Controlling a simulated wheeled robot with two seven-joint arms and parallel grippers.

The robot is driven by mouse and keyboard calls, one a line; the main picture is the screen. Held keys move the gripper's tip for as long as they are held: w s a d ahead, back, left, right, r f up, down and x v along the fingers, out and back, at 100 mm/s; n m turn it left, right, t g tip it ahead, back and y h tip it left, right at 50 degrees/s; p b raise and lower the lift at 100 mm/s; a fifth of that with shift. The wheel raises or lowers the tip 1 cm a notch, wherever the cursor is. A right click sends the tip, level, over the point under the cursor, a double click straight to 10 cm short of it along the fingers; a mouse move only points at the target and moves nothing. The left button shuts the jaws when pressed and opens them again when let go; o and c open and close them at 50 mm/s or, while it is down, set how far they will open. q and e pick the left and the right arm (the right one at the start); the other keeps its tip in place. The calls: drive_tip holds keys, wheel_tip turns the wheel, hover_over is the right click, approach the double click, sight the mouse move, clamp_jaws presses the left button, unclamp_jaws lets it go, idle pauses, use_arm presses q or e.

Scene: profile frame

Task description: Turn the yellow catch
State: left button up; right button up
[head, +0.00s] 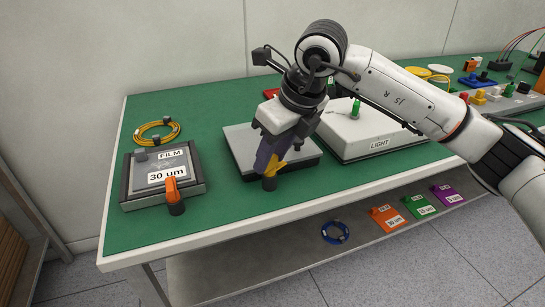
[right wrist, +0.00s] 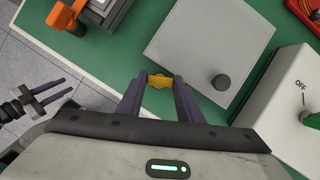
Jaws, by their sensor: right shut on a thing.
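The yellow catch (head: 280,166) is at the front edge of a dark frame with a grey plate (head: 240,136), on the green table. It also shows in the right wrist view (right wrist: 160,82). My right gripper (head: 269,166) points down from above with its purple fingers shut on the catch. In the right wrist view the fingertips (right wrist: 161,80) are on either side of the catch, which partly hides between them. My left gripper (right wrist: 62,90) shows at the left of the right wrist view, over the floor, its two fingers apart and empty.
Left of the frame is another frame labelled FILM 30 um (head: 150,190) with an orange catch (head: 172,190). A yellow cable coil (head: 157,133) lies behind it. A white LIGHT box (head: 360,140) stands close on the right. A lower shelf (head: 285,255) holds coloured cards.

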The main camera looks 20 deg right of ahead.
drive_tip(key=shift+a+m+h+b, duration=0.1)
drive_tip(key=shift+m+h+b, duration=0.2)
drive_tip(key=shift+m, duration=1.2)
drive_tip(key=shift+t+h, duration=0.3)
drive_tip(key=o, duration=1.1)
drive_tip(key=v, duration=1)
drive_tip(key=shift+r+p, duration=0.2)
drive_tip(key=shift+p, duration=0.15)
